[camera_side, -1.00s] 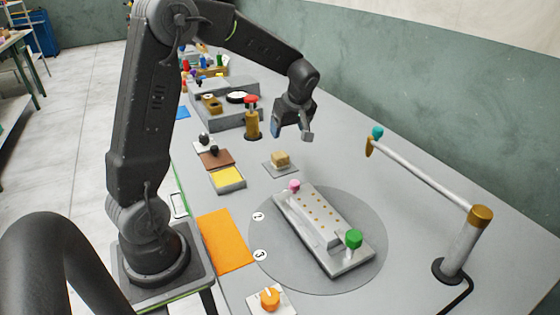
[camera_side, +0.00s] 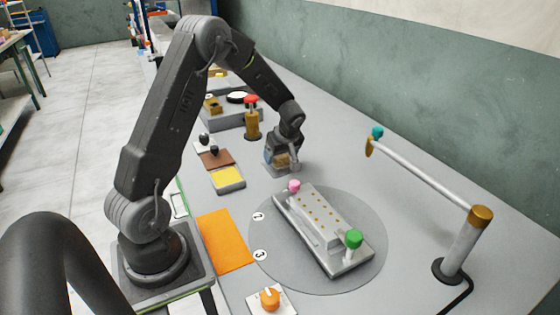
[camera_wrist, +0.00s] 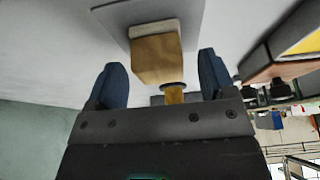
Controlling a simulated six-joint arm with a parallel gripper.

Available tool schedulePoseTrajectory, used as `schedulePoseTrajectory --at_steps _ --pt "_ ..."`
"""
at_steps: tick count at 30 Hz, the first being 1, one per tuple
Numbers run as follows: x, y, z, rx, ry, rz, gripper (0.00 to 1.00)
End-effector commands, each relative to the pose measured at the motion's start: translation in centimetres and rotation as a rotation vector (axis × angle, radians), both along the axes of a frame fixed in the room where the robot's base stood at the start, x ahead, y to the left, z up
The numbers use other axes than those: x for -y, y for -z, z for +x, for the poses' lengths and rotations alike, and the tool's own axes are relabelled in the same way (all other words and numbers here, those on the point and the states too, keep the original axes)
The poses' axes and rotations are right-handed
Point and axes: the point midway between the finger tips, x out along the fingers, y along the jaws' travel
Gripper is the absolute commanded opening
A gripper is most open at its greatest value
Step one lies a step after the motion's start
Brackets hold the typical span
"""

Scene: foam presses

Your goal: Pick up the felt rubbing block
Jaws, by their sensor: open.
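The felt rubbing block appears to be the tan block (camera_side: 281,159) with a paler layer along one side, on a small grey plate (camera_side: 285,173). In the wrist view the block (camera_wrist: 157,60) shows between and just beyond my two blue fingertips. My gripper (camera_side: 280,158) is low at the plate, with its fingers around or beside the block. In the wrist view my gripper (camera_wrist: 162,82) is open, with a gap on both sides of the block. In the side view the fingers partly hide the block.
A yellow pad in a tray (camera_side: 228,179) and a brown pad (camera_side: 216,158) lie to the left. A brass post with a red knob (camera_side: 252,118) stands close behind. A turntable (camera_side: 265,255) carries a metal fixture (camera_side: 322,230) in front. A silver bar on a post (camera_side: 420,184) is at right.

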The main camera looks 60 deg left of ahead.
Motion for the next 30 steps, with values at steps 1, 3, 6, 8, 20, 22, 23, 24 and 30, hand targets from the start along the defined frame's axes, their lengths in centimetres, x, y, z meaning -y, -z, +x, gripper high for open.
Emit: schedulePoseTrajectory --at_steps 1,3,6,8,20,22,23,24,30 --pt "-0.23 0.55 -0.03 -0.002 -0.001 0.0 0.77" --pt "-0.39 0.87 0.01 0.0 -0.001 0.0 0.77" --pt "-0.44 1.0 0.03 0.001 -0.001 0.0 0.77" --pt "-0.44 0.98 0.03 0.002 0.0 0.0 0.77" --pt "-0.41 0.94 0.01 0.001 -0.001 0.0 0.46" --pt "-0.4 0.95 0.01 0.001 -0.001 0.0 0.39" --pt "-0.4 0.95 0.01 0.001 -0.001 0.0 0.36" --pt "-0.4 0.95 0.01 0.001 0.0 0.0 0.33" --pt "-0.41 0.96 0.0 0.0 0.0 0.0 0.23"
